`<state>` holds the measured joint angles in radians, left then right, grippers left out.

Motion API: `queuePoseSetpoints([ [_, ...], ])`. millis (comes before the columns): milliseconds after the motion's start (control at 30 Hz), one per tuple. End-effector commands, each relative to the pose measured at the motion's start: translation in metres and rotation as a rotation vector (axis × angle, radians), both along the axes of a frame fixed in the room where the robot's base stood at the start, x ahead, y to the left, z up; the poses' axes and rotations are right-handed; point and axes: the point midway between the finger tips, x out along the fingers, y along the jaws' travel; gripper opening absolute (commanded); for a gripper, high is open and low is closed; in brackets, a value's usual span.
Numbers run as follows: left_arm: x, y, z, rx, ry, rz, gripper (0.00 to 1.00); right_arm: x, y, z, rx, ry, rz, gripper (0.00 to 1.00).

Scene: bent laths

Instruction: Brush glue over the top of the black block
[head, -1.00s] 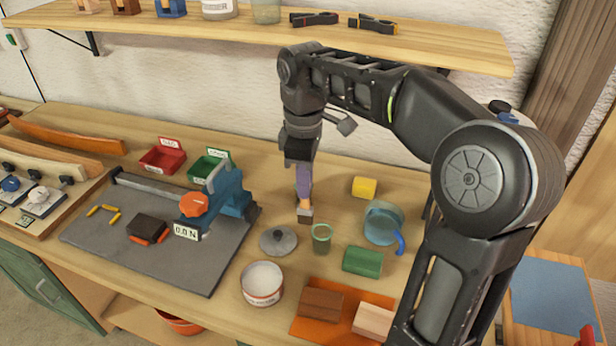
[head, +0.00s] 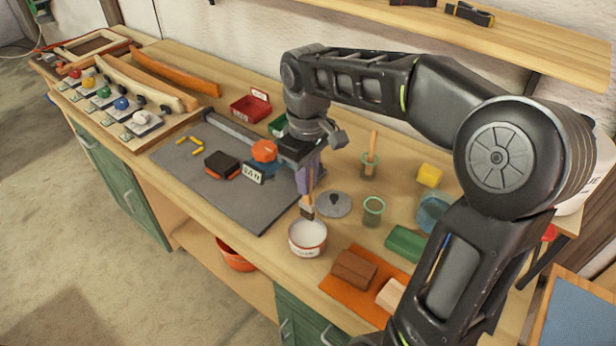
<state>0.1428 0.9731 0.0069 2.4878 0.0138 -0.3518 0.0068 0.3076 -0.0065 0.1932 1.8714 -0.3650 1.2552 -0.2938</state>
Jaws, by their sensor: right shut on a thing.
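The black block (head: 222,163) lies on the grey mat (head: 250,205), left of the blue clamp-like tool, with orange showing under its edge. My right gripper (head: 309,180), with purple fingers, is shut on a brush (head: 308,203) that hangs bristles down. The bristle tip is close to the back rim of the open white glue pot (head: 308,250); I cannot tell whether it is over the rim or behind it. The pot holds white glue. The brush is apart from the black block. My left gripper is not in view.
A grey lid (head: 333,204) and a green-rimmed jar (head: 373,212) stand right of the brush. Another jar (head: 370,168) holds a wooden stick. A brown block (head: 354,268) lies on an orange mat. Bent laths (head: 175,72) lie at the back left.

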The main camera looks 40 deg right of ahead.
Motion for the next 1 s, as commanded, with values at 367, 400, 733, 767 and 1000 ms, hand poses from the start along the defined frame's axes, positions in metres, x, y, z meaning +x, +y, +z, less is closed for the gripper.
queuePoseSetpoints([
  [367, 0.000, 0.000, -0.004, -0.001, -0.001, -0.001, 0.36, 0.000, 0.000, -0.005, 0.000, 0.000, 0.002, 0.00],
  [400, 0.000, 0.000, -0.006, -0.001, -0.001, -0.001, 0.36, 0.000, 0.000, -0.008, 0.000, 0.001, 0.002, 0.00],
  [733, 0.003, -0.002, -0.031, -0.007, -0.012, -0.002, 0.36, 0.000, 0.000, -0.041, 0.000, 0.001, 0.002, 0.00],
  [767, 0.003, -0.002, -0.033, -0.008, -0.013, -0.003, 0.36, 0.000, 0.000, -0.044, 0.000, 0.001, 0.002, 0.00],
  [1000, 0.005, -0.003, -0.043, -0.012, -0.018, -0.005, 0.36, 0.000, 0.000, -0.059, 0.000, 0.000, 0.003, 0.00],
])
